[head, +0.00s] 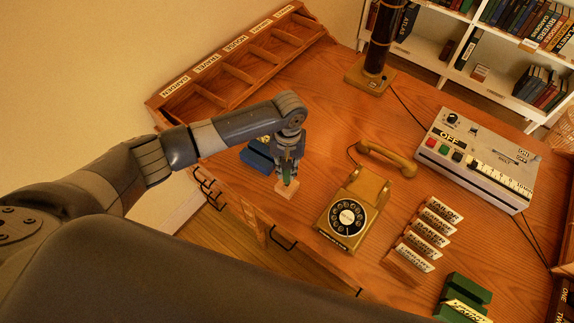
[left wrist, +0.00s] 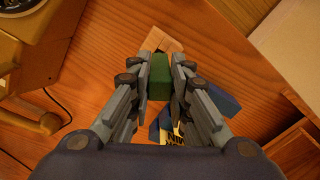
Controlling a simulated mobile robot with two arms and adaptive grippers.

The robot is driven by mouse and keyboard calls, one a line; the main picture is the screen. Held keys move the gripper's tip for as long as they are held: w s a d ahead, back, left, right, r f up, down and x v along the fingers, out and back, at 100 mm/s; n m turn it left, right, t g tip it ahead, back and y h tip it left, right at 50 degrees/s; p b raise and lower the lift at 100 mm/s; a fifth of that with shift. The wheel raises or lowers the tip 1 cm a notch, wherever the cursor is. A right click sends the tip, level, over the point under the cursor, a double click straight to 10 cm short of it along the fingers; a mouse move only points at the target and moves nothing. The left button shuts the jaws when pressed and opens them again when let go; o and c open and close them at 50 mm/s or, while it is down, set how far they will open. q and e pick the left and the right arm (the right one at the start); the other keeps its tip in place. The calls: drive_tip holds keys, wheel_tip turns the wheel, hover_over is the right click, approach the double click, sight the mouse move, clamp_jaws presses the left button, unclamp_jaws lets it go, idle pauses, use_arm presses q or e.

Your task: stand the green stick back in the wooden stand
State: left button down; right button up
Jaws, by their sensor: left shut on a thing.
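My left gripper (head: 288,167) is shut on the green stick (head: 287,178), which points down between the fingers. In the left wrist view the green stick (left wrist: 159,78) sits between both fingertips (left wrist: 160,80). The small pale wooden stand (head: 287,189) is on the desk right below the stick. It also shows in the left wrist view (left wrist: 159,39), partly hidden behind the stick. The stick's lower end is at or just over the stand; I cannot tell whether it is inside. My right gripper is not in view.
A blue block (head: 257,156) lies close behind the gripper. A yellow telephone (head: 352,213) stands to the right, its handset (head: 386,157) off. Labelled blocks (head: 428,233), a control box (head: 476,160) and a compartment tray (head: 236,67) are farther away. The desk's front edge is near.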

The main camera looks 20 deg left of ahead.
use_arm(q)
drive_tip(key=shift+f+b, duration=0.3)
drive_tip(key=shift+f, duration=1)
drive_tip(key=c, duration=1.4)
unclamp_jaws()
drive_tip(key=shift+r, duration=0.1)
wheel_tip(320, 180, up, 12)
drive_tip(key=shift+f, duration=0.1)
drive_tip(key=shift+d, duration=0.1)
